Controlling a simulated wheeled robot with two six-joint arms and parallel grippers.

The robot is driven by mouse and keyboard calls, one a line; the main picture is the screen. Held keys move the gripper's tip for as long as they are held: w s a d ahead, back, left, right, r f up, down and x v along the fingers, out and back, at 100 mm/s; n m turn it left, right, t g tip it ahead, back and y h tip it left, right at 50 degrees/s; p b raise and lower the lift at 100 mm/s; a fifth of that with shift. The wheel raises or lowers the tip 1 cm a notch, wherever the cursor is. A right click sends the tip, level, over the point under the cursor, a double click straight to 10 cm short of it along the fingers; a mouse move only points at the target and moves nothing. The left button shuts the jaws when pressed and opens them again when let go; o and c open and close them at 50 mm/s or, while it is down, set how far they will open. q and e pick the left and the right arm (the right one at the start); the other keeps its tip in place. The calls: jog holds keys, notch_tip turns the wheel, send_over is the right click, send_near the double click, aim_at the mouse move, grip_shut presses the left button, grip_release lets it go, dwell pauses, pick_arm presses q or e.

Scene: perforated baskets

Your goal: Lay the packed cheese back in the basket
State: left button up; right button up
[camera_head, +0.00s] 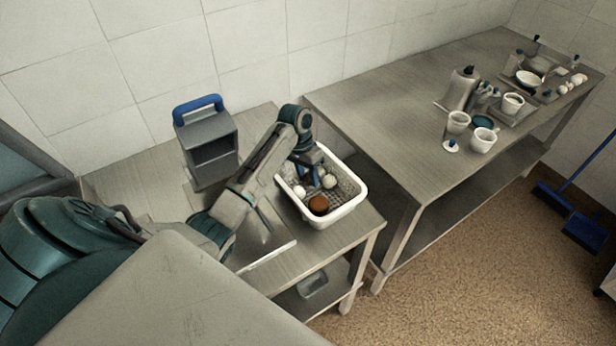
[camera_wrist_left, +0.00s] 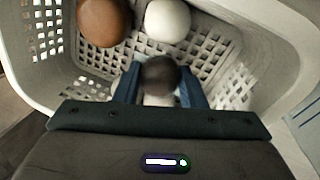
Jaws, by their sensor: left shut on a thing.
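The white perforated basket (camera_head: 347,213) stands near the right end of the left table, and its wall also fills much of the left wrist view (camera_wrist_left: 283,30). My left gripper (camera_head: 308,167) reaches down into the basket from above. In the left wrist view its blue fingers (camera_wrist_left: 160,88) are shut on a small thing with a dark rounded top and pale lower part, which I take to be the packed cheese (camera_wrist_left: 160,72). Its label and underside are hidden, and I cannot tell whether it touches the basket floor. My right gripper is not in view.
A brown round item (camera_head: 318,204) and a white round item (camera_head: 329,181) lie in the basket. A grey box with a blue handle (camera_head: 207,150) stands behind my arm. The right table (camera_head: 390,110) holds cups and a canister at its far end.

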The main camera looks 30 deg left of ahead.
pick_arm(q)
jog(key=shift+s+d+f, duration=0.15)
jog(key=shift+f, duration=0.55)
jog(key=o, duration=1)
jog(key=shift+o, duration=0.2)
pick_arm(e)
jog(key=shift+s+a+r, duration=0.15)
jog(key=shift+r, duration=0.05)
